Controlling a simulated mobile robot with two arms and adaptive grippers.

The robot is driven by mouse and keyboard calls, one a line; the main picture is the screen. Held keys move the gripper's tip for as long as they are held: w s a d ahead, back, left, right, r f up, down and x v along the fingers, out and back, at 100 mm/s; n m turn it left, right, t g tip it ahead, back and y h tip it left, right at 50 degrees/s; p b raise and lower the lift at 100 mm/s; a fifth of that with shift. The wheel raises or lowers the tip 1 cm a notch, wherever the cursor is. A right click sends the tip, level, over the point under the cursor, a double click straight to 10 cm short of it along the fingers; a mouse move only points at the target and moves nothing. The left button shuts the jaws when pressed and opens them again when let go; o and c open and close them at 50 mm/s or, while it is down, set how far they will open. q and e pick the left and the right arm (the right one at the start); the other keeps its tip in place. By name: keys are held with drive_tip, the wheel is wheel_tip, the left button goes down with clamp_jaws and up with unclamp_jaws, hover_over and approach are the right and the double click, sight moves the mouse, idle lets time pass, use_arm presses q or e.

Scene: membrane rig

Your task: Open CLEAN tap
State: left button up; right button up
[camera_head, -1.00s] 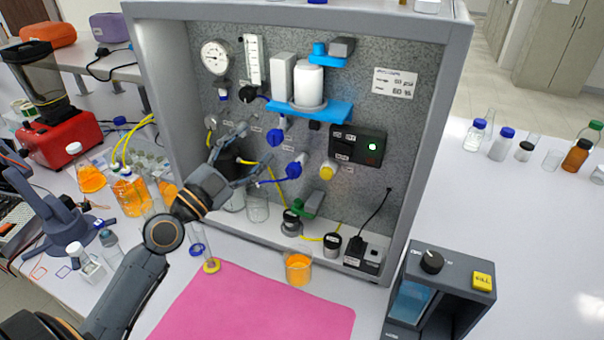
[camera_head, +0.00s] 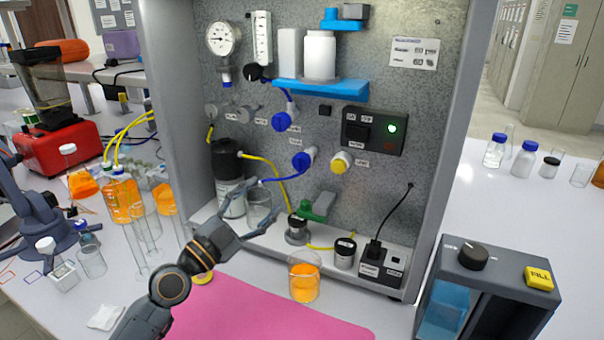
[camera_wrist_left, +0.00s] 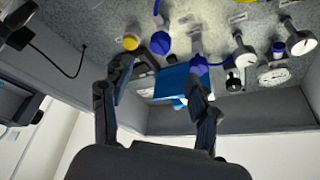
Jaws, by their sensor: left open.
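The tap labels on the rig's grey panel are too small to read, so I cannot tell which tap is CLEAN. In the head view, an upper blue tap (camera_head: 283,120), a lower blue tap (camera_head: 303,160) and a yellow tap (camera_head: 341,162) stick out from the panel. My left gripper (camera_head: 259,222) is open and empty, below and left of the lower blue tap, apart from it. The left wrist view shows its spread fingers (camera_wrist_left: 158,78), with the yellow tap (camera_wrist_left: 131,42) and lower blue tap (camera_wrist_left: 160,43) beyond them. My right gripper is not seen.
A black-capped bottle (camera_head: 228,165) and a clear beaker (camera_head: 259,205) stand close behind my left gripper. A beaker of orange liquid (camera_head: 304,278) stands to its right, by the pink mat (camera_head: 265,312). A blue shelf (camera_head: 322,88) juts out above the taps.

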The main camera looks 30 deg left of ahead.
sight(297, 165)
use_arm(q)
drive_tip(key=p+x, duration=0.6)
drive_tip(key=x, duration=0.6)
drive_tip(key=shift+w+d+r+p, duration=0.1)
drive_tip(key=shift+w+r+p, duration=0.15)
drive_tip(key=shift+w+p, duration=0.1)
drive_tip(key=shift+w+d, duration=0.1)
drive_tip(key=shift+w, duration=0.35)
drive_tip(key=c, duration=1.2)
